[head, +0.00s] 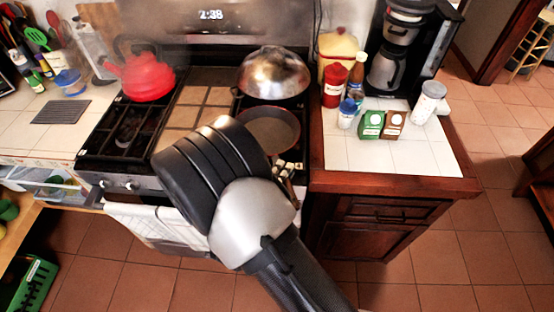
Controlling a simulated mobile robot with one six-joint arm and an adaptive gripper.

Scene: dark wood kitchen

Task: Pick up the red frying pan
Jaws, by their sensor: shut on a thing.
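The frying pan (268,127) sits at the front right of the stove, with a dark inside and a thin reddish rim. My arm covers its left front edge, and its handle cannot be made out. Only a small part of my gripper (289,168) seems to show, as small dark and pale pieces just in front of the pan, past the right side of my arm. It appears shut at the pan's near side, where the handle would be. The exact contact is hidden. The pan looks level and at stove height; I cannot tell whether it is raised.
A shiny domed lid or pan (273,74) stands right behind the pan. A red kettle (147,77) is on the left burners. The right counter (400,155) holds bottles, small boxes and a coffee maker (402,55). A white towel (150,222) hangs on the oven front.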

